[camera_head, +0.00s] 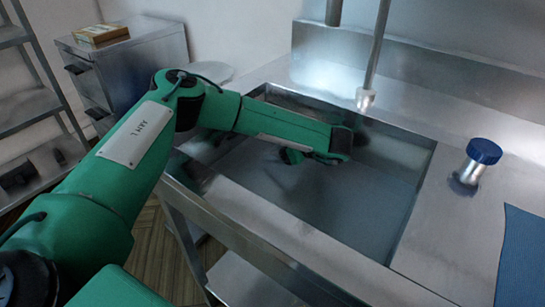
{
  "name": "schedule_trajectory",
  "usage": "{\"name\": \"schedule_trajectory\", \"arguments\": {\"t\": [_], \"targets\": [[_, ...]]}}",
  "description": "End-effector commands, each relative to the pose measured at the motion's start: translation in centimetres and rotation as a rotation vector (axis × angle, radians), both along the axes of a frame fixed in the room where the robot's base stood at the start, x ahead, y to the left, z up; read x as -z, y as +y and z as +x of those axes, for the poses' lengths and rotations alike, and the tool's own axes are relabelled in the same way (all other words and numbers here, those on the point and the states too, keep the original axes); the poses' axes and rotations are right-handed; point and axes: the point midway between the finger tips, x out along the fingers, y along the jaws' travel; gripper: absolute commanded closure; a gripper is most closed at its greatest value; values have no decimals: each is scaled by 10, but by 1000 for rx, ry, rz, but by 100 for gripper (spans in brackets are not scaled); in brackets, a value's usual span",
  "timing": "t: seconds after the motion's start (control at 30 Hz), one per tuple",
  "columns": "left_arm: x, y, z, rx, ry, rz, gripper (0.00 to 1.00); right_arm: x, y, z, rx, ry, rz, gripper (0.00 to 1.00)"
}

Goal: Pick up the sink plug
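My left arm reaches in from the left over the steel sink basin (375,185). My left gripper (335,148) is at its dark end, above the basin; its fingers cannot be made out, so I cannot tell if it is open or shut. No plug can be made out on the basin floor, part of which is hidden behind the arm. A short steel cylinder with a blue top (482,157) stands upright on the counter right of the basin, apart from my gripper; I cannot tell whether it is the sink plug. My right gripper is not in view.
A thin faucet pipe (374,60) hangs over the back of the basin, close to my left gripper. A blue mat (523,258) lies on the right counter. A steel cabinet (140,62) with a box (100,35) on top and a shelf rack (35,110) stand left.

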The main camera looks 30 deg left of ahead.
Motion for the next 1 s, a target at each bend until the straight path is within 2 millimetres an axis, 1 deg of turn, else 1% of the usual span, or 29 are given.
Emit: {"name": "schedule_trajectory", "arguments": {"t": [0.27,0.3,0.37,0.4,0.47,0.5,0.8,0.87,1.0], "targets": [[1,2,0,1,-1,1,38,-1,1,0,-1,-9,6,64],[1,2,0,1,-1,1,46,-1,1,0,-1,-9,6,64],[1,2,0,1,-1,1,57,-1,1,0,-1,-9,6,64],[1,2,0,1,0,0,65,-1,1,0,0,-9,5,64],[1,2,0,1,0,0,77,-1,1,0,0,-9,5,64],[1,2,0,1,0,0,85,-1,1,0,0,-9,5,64],[0,2,0,0,-1,1,86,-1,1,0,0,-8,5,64],[-3,2,1,0,-1,0,86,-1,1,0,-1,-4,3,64],[-13,2,1,1,-3,1,86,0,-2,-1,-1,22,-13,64]]}}
